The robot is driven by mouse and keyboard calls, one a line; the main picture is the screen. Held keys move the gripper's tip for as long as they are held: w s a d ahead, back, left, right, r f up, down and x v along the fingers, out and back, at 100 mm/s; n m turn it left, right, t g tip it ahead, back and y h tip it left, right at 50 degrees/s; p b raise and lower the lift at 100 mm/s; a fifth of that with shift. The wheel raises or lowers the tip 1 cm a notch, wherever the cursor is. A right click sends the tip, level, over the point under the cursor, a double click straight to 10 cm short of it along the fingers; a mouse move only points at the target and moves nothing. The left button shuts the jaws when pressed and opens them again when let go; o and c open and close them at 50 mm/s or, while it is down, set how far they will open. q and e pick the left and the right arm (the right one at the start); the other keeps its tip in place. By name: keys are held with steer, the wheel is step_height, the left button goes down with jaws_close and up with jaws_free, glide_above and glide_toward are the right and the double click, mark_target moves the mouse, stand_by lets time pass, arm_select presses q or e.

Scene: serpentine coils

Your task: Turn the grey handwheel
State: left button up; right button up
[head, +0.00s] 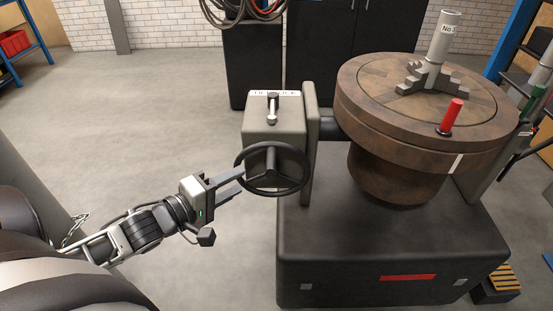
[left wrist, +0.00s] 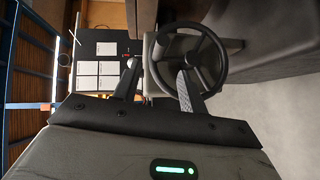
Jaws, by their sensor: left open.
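The grey handwheel (head: 272,176), a dark ring with spokes, is mounted on the front of a grey gearbox housing (head: 268,127). My left gripper (head: 241,181) reaches in from the left with its jaws apart, its fingertips at the wheel's left rim. In the left wrist view the handwheel (left wrist: 226,62) stands right of centre. There one finger of my left gripper (left wrist: 157,72) overlaps the wheel and the other lies outside it on the left, so a part of the rim shows between them. I cannot tell whether they touch. My right gripper is not in view.
A brown round table (head: 365,102) with a jaw chuck and a red handle (head: 452,115) stands on a dark base (head: 380,250) at the right. A small lever (head: 272,108) sits on the housing top. Open grey floor (head: 150,110) lies to the left.

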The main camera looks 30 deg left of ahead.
arm_select(q)
steer(key=x, duration=1.3)
steer(key=shift+d, duration=0.1)
steer(key=shift+c, duration=0.3)
steer(key=shift+w, duration=0.1)
jaws_close()
